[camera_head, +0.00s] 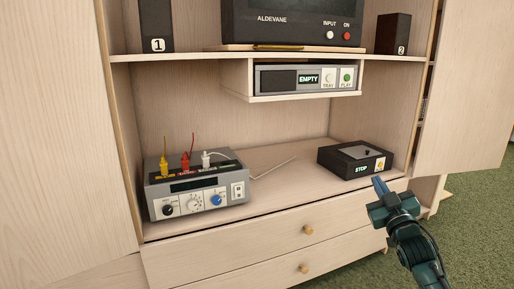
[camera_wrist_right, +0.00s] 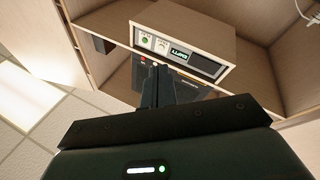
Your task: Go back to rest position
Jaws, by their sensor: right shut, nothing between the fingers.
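My right gripper (camera_head: 379,186) is shut and empty. In the head view it is at the lower right, in front of the cabinet's lower shelf. Its tips appear just below the black box with the "STOP" display (camera_head: 355,160); I cannot tell the exact gap. In the right wrist view its closed fingers (camera_wrist_right: 149,68) point up toward the silver player, with nothing between them. My left gripper is in neither view.
A silver player (camera_head: 306,79) reading "EMPTY" hangs under the upper shelf. A grey unit (camera_head: 197,191) with knobs and coloured plugs stands on the lower shelf (camera_head: 270,191). An open cabinet door (camera_head: 469,85) stands at the right. Green carpet (camera_head: 466,225) lies clear at lower right.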

